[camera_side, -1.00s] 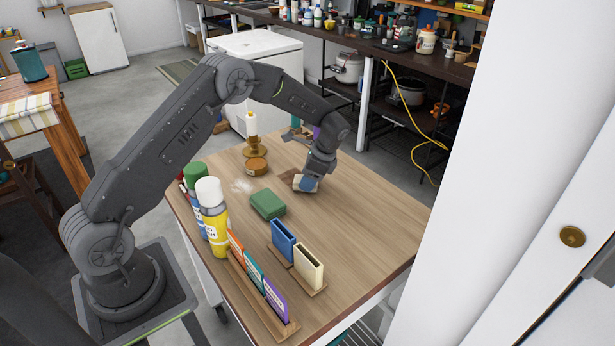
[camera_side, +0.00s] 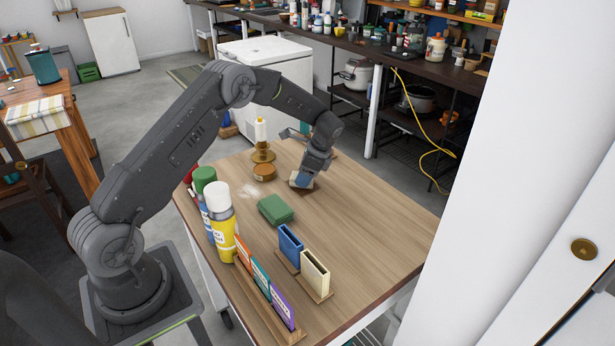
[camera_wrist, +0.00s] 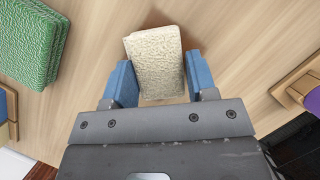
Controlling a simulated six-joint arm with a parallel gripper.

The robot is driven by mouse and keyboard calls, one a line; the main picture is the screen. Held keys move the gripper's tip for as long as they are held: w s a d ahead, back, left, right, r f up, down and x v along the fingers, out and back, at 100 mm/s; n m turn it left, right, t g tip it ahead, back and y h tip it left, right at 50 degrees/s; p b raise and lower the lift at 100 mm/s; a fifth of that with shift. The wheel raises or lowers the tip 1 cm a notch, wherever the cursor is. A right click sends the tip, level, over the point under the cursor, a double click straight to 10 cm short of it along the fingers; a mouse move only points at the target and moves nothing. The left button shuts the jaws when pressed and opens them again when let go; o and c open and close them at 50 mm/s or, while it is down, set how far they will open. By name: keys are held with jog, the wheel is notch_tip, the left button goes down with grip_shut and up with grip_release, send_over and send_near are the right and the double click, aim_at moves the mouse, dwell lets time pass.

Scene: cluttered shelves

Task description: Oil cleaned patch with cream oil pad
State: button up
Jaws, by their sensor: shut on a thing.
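My gripper (camera_side: 303,181) is low over the right back part of the wooden table. In the wrist view its two blue fingers (camera_wrist: 160,84) are shut on the cream pad (camera_wrist: 155,58), which has a rough, woolly face. In the side view only a pale edge of the pad (camera_side: 293,181) shows, at or very near the tabletop; I cannot tell whether it touches. A faint darker brown patch (camera_wrist: 157,18) shows on the wood beyond the pad. The pad and fingers hide the wood below them.
A green pad (camera_side: 275,209) lies front-left of my gripper. A round brown tin (camera_side: 264,171) and a candle holder (camera_side: 262,152) stand behind-left. Blue (camera_side: 290,245) and cream (camera_side: 315,272) holders, spray cans (camera_side: 220,222) and a pale smear (camera_side: 252,190) are nearby. The right tabletop is clear.

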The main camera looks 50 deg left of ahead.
jog(key=shift+a+f, duration=0.1)
jog(key=shift+a, duration=2.1)
notch_tip(320, 180, up, 7)
